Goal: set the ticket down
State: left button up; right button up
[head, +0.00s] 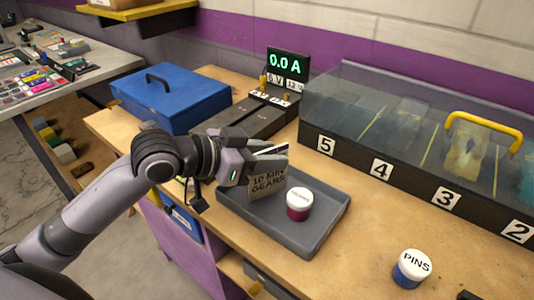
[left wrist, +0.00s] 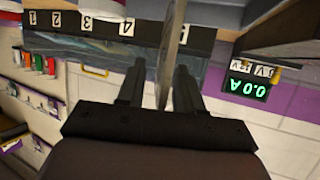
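The ticket is a tan card (head: 266,183) marked "10 MIN GEARS", upright above or on the grey tray (head: 327,236); I cannot tell whether its lower edge touches the tray floor. My left gripper (head: 268,155) is around the card's upper part. In the left wrist view the ticket (left wrist: 174,45) shows edge-on between the two fingers (left wrist: 161,68), with a gap on each side, so the fingers look open. A white-lidded jar with a dark red base (head: 299,204) stands in the tray, just right of the card. My right gripper is not in view.
A blue box (head: 170,98) stands behind my left arm. A meter reading 0.0 A (head: 287,64) is at the back. A clear-covered case (head: 400,125) with numbered bays lines the right. A PINS jar (head: 412,267) stands front right. The bench between tray and case is clear.

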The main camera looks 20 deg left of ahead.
pick_arm(q)
jog(key=shift+r, duration=0.1)
jog(key=shift+s+a+r, duration=0.1)
jog(key=shift+s+a, duration=0.05)
jog(key=b+v, duration=0.1)
jog(key=v, duration=1)
jog(key=shift+r+b, duration=0.25)
jog(key=shift+b, duration=0.1)
jog(key=shift+s+a, duration=0.1)
jog(key=shift+s, duration=0.05)
